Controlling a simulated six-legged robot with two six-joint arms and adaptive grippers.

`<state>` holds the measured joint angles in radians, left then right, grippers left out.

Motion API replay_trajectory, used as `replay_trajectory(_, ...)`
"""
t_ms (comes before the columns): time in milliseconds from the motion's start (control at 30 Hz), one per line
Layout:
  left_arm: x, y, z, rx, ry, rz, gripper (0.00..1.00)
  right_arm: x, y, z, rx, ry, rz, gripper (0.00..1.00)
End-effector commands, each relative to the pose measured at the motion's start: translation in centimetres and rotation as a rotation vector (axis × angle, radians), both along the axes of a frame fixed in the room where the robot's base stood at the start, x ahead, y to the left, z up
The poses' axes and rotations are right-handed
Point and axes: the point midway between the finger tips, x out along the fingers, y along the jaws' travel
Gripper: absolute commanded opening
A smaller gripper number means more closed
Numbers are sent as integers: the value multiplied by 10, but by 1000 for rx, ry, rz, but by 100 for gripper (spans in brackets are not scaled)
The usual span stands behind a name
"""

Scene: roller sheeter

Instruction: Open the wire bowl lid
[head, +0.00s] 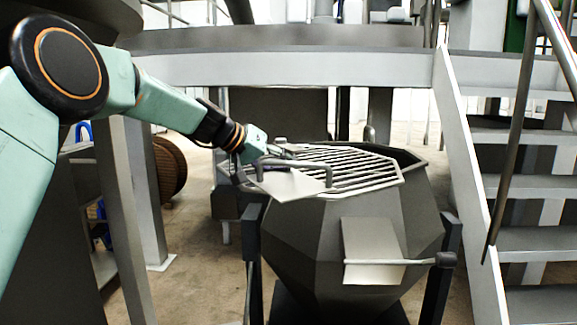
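The wire lid (350,168) is a grate of parallel metal bars in a frame, lying over the top of the dark faceted bowl (335,240). A bent metal handle (296,164) rises at the lid's left side, next to a flat plate. My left gripper (278,160) is at this left side, close to the handle. Its fingers are small and partly hidden, so I cannot tell whether they touch or grip the handle. My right gripper does not show.
The bowl hangs between dark upright posts (451,270), with a lever and plate (375,252) on its front. Metal stairs (520,190) stand close on the right. A platform edge (300,68) runs behind. A brown cable reel (170,168) stands at the left.

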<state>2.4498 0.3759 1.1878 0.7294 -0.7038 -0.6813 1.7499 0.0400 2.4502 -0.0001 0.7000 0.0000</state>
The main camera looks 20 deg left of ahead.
Motion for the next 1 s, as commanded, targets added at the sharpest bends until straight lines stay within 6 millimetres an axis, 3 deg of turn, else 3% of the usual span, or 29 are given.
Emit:
replay_trajectory(33, 0, 4, -9, 3, 15, 2, 36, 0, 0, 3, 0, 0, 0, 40)
replay_trajectory(700, 4, 42, 2, 3, 11, 2, 36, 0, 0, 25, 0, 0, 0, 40)
replay_trajectory(1000, 5, 45, 4, 3, 9, 0, 36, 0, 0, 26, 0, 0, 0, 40)
